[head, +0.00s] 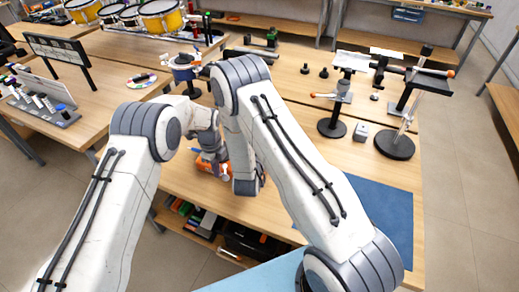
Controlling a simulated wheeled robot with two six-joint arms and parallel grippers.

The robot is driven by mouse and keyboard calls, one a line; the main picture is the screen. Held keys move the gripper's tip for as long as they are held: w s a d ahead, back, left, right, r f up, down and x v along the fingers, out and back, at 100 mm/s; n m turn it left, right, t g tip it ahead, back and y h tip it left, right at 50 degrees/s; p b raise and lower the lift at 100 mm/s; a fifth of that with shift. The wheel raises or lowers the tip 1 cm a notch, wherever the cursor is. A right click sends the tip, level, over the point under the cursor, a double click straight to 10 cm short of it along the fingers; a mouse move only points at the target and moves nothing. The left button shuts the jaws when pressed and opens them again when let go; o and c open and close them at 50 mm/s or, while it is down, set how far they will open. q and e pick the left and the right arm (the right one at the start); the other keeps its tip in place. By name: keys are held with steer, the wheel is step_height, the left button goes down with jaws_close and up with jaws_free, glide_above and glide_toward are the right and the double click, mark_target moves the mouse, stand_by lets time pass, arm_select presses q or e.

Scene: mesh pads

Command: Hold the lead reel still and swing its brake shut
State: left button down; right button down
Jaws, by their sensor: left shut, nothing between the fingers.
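A blue drum with a pale rim (182,73), which looks like the lead reel, stands on the table at the upper left of the head view. A small lever shows at its right side, and my right arm's elbow is close in front of it there. I cannot tell how the brake is set. My left gripper (223,173), with orange parts, is low over the near part of the table, shut and empty, well apart from the drum. My right arm bends down beside it; its jaws are hidden.
A stand with an orange-tipped lever (335,100) and a round-based stand (395,145) are on the right of the table. A blue mat (375,210) covers the near right. Drums (160,17) stand on a table behind.

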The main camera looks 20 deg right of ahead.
steer(key=shift+s+f, duration=0.15)
steer(key=shift+f, duration=0.1)
arm_select(q)
steer(key=c, duration=1.1)
jaws_free()
step_height(320, 180, up, 12)
steer(key=shift+a+f, duration=0.1)
arm_select(e)
steer(key=shift+c, duration=2)
jaws_free()
steer(key=shift+r, duration=0.15)
